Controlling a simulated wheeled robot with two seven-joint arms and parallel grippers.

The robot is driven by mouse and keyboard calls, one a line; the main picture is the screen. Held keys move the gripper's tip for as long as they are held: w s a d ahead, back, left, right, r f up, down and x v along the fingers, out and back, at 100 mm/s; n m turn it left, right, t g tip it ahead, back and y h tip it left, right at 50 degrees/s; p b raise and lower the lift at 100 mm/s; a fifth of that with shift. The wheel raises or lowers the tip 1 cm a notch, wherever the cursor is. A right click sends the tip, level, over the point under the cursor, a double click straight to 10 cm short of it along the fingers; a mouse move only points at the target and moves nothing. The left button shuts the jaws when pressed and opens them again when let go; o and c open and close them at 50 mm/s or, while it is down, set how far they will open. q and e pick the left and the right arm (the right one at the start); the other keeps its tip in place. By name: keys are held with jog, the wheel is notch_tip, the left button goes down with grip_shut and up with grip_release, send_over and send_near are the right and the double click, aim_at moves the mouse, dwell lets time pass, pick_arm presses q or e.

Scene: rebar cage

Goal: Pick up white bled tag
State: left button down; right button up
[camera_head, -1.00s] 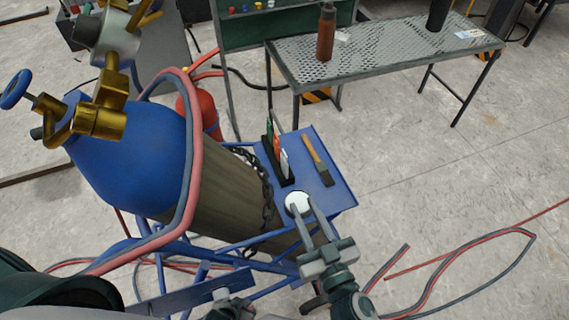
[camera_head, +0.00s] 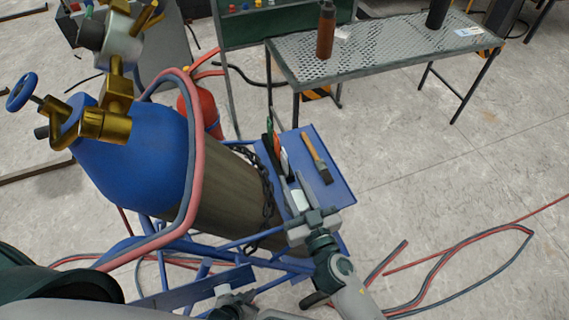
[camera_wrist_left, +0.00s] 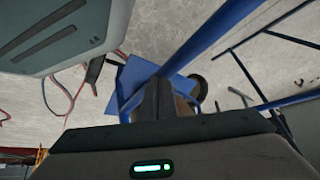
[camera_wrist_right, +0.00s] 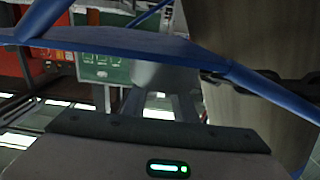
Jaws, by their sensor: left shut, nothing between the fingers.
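The white tag (camera_head: 285,163) stands upright in a dark holder on the blue tray (camera_head: 340,185), in front of an orange tag (camera_head: 277,143) and a green one. My right gripper (camera_head: 292,178) is over the tray just in front of the white tag, its fingers apart. Whether they touch the tag I cannot tell. A white object (camera_head: 299,199) shows between the fingers, partly covered. In the right wrist view, the fingers (camera_wrist_right: 162,105) stand apart below the blue tray edge (camera_wrist_right: 130,42). My left gripper (camera_head: 228,297) is low near the frame, shut and empty; its fingers show in the left wrist view (camera_wrist_left: 157,98).
A tool with a wooden handle (camera_head: 312,148) lies on the tray, right of the tags. A large blue-topped cylinder (camera_head: 140,160) with a chain and red and grey hoses stands left. A perforated metal table (camera_head: 385,55) is behind. Hoses lie on the floor at right.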

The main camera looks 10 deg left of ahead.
aim_at(287, 163)
jog(key=x, duration=0.4)
jog(key=shift+w+a+f+p, duration=0.15)
jog(key=shift+w+a+p, duration=0.1)
jog(key=shift+p, duration=0.1)
pick_arm(q)
jog(key=shift+w+d+r+t, duration=0.15)
jog(key=shift+w+d+r, duration=0.1)
jog(key=shift+d, duration=0.15)
jog(key=shift+w+d+r+t, duration=0.15)
jog(key=shift+d+r, duration=0.1)
jog(key=shift+d, duration=0.15)
